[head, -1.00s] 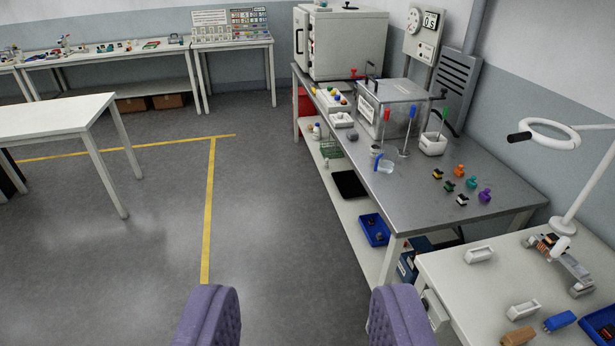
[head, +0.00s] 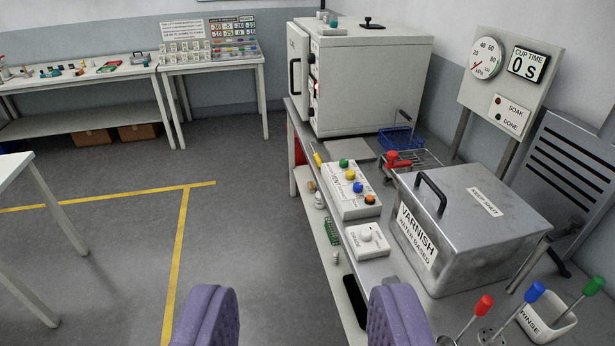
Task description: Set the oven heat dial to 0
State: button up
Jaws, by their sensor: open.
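The white oven (head: 375,90) stands on the far end of the steel bench. Its door (head: 298,62), with a dark handle, is on the left side. A narrow control strip (head: 314,75) beside the door is seen at a steep angle. It shows small dark knobs and a red spot; I cannot tell which is the heat dial or read its setting. My gripper (head: 303,312) shows two purple padded fingers at the bottom of the view. It is open and empty, well short of the oven.
On the bench, a varnish tank (head: 480,225), a button box (head: 352,190), a white box with a knob (head: 367,240) and a blue basket (head: 400,140) stand nearer. A gauge panel (head: 510,85) stands right. The floor (head: 260,230) left of the bench is clear.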

aim_at(310, 56)
jog(key=i+j+z, duration=0.1)
jog(key=i, duration=1.25)
